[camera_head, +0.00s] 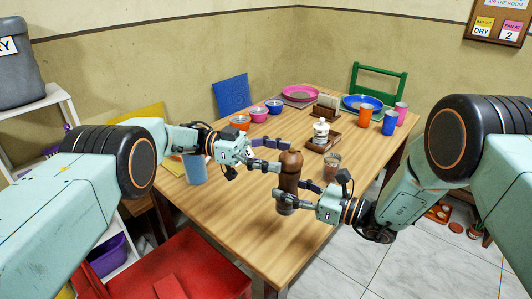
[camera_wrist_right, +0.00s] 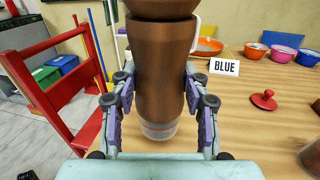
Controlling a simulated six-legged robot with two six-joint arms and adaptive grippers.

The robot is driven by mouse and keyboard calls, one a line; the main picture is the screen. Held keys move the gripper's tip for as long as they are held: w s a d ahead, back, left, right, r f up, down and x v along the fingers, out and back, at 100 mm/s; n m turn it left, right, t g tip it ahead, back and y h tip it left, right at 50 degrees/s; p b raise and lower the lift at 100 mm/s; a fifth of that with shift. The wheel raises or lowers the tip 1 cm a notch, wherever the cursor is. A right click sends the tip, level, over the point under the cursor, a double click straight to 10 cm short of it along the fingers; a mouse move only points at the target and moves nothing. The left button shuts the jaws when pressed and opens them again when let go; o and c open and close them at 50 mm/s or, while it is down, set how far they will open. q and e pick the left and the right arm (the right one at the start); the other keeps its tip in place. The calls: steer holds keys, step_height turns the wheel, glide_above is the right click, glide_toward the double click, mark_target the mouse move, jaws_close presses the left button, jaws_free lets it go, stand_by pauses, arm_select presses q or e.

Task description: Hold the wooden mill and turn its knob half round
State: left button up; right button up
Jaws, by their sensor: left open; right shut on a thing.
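The dark brown wooden mill (camera_head: 288,181) stands upright near the table's right front edge. Its rounded knob (camera_head: 291,157) is on top. My right gripper (camera_head: 294,193) is shut around the lower body from the right. In the right wrist view the mill (camera_wrist_right: 160,75) sits between both finger pads, with a clear band at its foot and the knob (camera_wrist_right: 160,8) cut off at the top. I cannot tell if its foot touches the table. My left gripper (camera_head: 276,154) is open, its fingers level with the knob and just left of it, apparently not closed on it.
A glass jar (camera_head: 331,167) stands right of the mill, and a white pot (camera_head: 321,131) on a wooden tray behind it. A blue mug (camera_head: 195,168) is below my left arm. Bowls (camera_head: 257,113), plates (camera_head: 299,93) and cups (camera_head: 389,122) fill the far side. The front middle is clear.

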arm_select(q)
steer(key=shift+v, duration=2.1)
steer(key=shift+o, duration=0.2)
